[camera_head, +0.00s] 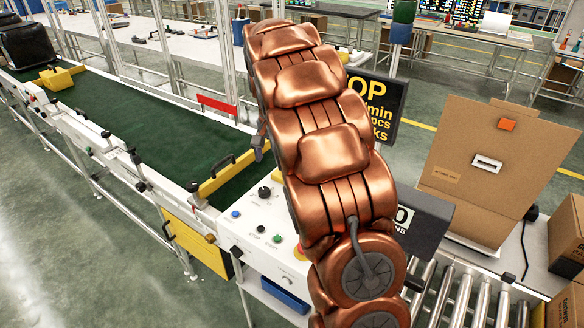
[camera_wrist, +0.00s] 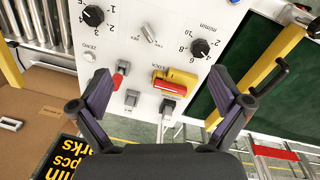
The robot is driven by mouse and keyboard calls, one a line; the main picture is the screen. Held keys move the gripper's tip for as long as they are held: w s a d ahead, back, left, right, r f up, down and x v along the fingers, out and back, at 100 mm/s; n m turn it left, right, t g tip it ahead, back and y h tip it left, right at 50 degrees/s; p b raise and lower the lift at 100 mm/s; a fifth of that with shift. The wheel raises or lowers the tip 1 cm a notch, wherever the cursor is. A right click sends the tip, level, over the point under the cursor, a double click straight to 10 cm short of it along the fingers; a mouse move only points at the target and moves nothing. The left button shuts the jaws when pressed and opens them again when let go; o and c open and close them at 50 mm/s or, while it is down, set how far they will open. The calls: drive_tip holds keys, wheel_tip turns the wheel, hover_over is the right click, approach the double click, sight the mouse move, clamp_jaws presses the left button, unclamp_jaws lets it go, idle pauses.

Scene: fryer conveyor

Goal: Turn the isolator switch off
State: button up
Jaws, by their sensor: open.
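What looks like the isolator switch (camera_wrist: 174,85), a red handle on a yellow body, sits on the white control panel (camera_wrist: 150,62) in the wrist view. Its red handle lies crosswise, nearly level in the picture. My gripper (camera_wrist: 161,76) is open and empty, with its dark, purple-padded fingers to the left and right of the switch. No finger visibly touches it. In the head view my copper-coloured arm reaches over the panel (camera_head: 247,217) and hides the switch.
Near the switch are a red-tipped toggle (camera_wrist: 121,77), a black dial (camera_wrist: 200,48) and another dial (camera_wrist: 93,15). A green conveyor belt (camera_head: 150,125) runs left. A black sign (camera_head: 374,103) and cardboard box (camera_head: 490,165) stand right of my arm.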

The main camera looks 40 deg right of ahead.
drive_tip(key=w+d+f+m, duration=0.1)
drive_tip(key=w+d+f, duration=0.1)
drive_tip(key=w+d, duration=0.1)
drive_tip(key=w+d+f+m, duration=0.1)
drive_tip(key=w+d+f, duration=0.2)
drive_tip(key=d, duration=0.2)
drive_tip(key=w+d+f+m, duration=0.1)
drive_tip(key=w+d+f, duration=0.1)
drive_tip(key=w+d, duration=0.2)
drive_tip(key=shift+f+m+t+y+p, duration=0.25)
drive_tip(key=shift+m+t+y+p, duration=0.05)
drive_tip(key=shift+m+t+p, duration=0.1)
drive_tip(key=shift+f+p, duration=1.25)
drive_tip(key=shift+f, duration=2.65)
drive_tip(key=c, duration=0.8)
